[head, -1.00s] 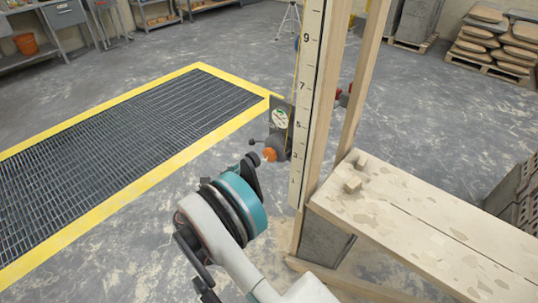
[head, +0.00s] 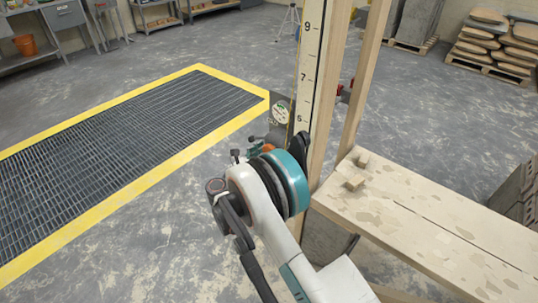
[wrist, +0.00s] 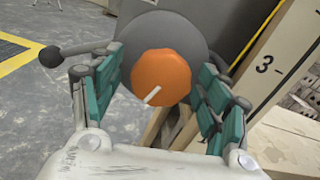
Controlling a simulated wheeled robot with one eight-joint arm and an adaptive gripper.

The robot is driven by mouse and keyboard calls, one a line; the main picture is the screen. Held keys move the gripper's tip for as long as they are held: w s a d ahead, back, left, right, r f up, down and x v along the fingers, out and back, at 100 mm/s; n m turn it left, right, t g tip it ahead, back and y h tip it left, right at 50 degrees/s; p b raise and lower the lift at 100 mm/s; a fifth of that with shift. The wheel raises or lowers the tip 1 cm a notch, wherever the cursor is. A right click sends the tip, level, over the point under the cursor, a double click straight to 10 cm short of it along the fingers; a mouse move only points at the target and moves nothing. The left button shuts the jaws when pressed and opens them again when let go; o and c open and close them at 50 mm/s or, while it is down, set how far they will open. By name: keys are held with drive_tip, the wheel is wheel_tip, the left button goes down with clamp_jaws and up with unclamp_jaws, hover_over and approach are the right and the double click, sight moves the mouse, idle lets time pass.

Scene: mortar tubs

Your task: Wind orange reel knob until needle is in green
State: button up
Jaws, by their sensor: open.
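The orange reel knob (wrist: 162,76), with a white mark pointing to its lower left, fills the middle of the wrist view on a round grey reel (wrist: 190,40). My gripper (wrist: 158,92) is open, its teal-padded fingers on the left and right of the knob, with gaps still seen. A black crank handle (wrist: 75,50) sticks out to the left of the reel. In the head view my gripper and arm hide most of the knob. The round dial (head: 280,112) sits above it, pale with some green; its needle is too small to read.
A numbered staff (head: 307,75) on a wooden post stands just right of the reel. A plank bench (head: 430,225) with small wood blocks is at the right. A yellow-edged floor grate (head: 130,140) lies to the left, with bare floor around it.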

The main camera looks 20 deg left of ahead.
drive_tip(key=shift+w+d, duration=0.1)
drive_tip(key=shift+w, duration=0.1)
drive_tip(key=c, duration=1.1)
drive_tip(key=m, duration=1.1)
drive_tip(key=shift+m, duration=0.4)
